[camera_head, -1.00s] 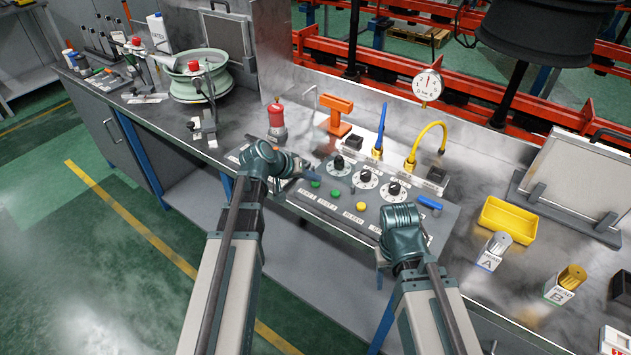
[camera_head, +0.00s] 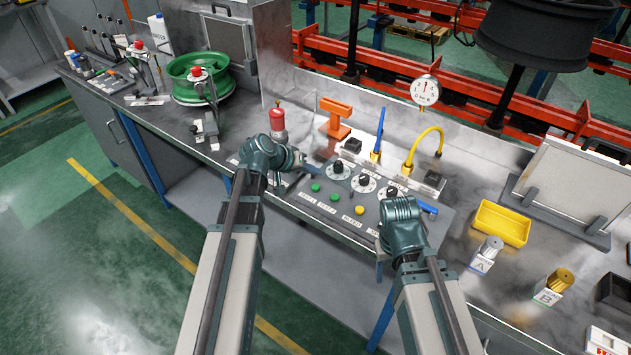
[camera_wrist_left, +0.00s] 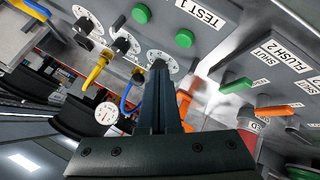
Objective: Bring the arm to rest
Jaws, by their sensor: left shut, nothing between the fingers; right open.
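My left gripper (camera_head: 309,169) hangs over the upper left part of the grey control panel (camera_head: 330,213), close to the row of dark knobs. In the left wrist view its dark fingers (camera_wrist_left: 160,95) are together with nothing between them, in front of the panel's dials and green buttons. My right gripper (camera_head: 403,226) is over the right end of the panel, near a blue handle (camera_head: 428,208). Its fingers are mostly hidden behind its own wrist. Neither gripper visibly carries anything.
A yellow bin (camera_head: 502,222) and blocks marked A (camera_head: 486,254) and B (camera_head: 553,287) are right. A green wheel rim (camera_head: 200,78) is far left.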

